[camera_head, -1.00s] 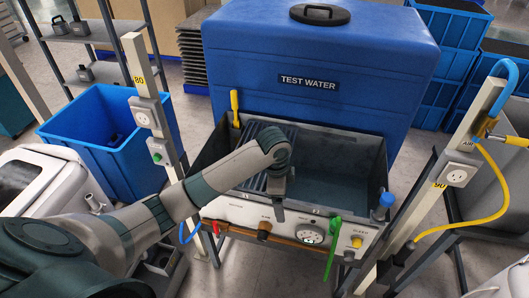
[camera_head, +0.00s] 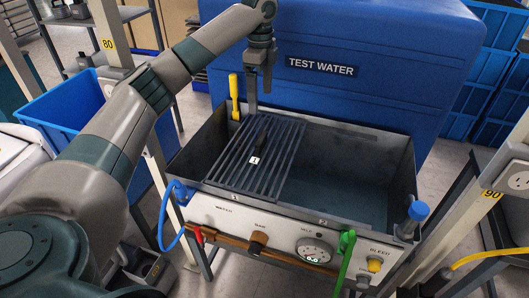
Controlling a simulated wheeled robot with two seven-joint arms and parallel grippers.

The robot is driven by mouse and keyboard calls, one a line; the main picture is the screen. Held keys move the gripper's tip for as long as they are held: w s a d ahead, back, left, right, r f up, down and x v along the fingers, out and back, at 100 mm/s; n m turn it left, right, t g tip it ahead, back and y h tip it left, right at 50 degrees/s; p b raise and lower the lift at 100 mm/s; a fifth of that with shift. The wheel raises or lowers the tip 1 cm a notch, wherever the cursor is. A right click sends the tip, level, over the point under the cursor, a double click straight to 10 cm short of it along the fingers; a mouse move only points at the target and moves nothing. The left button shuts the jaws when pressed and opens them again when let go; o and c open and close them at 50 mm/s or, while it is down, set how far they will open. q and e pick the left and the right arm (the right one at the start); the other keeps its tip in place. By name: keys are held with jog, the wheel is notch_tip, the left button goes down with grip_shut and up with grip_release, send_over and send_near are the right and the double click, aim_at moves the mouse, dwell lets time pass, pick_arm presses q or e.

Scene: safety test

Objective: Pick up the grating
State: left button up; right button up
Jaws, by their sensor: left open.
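The grating (camera_head: 283,160) is a panel of dark parallel slats lying over the left part of the grey open tank (camera_head: 395,165). My left arm comes in from the left and passes over the tank's left side. My right gripper is not in view.
A blue TEST WATER container (camera_head: 400,65) stands right behind the tank. A yellow handle (camera_head: 234,97) rises at the tank's back left. The front panel (camera_head: 230,215) has knobs, a dial and a green lever (camera_head: 345,255). Posts stand on both sides. The tank's right part is uncovered.

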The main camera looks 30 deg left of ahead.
pick_arm(q)
jog(key=shift+s+r, duration=0.1)
jog(key=p, duration=0.2)
send_over(261, 137)
jog(key=f, duration=1.1)
jog(key=shift+s+f, duration=0.2)
jog(key=shift+f, duration=0.45)
jog(key=shift+d+f, duration=0.1)
jog(key=shift+f, duration=0.5)
notch_tip(261, 137, down, 4)
jog(key=shift+p, duration=0.65)
jog(key=shift+w, duration=0.15)
jog(key=c, duration=1.8)
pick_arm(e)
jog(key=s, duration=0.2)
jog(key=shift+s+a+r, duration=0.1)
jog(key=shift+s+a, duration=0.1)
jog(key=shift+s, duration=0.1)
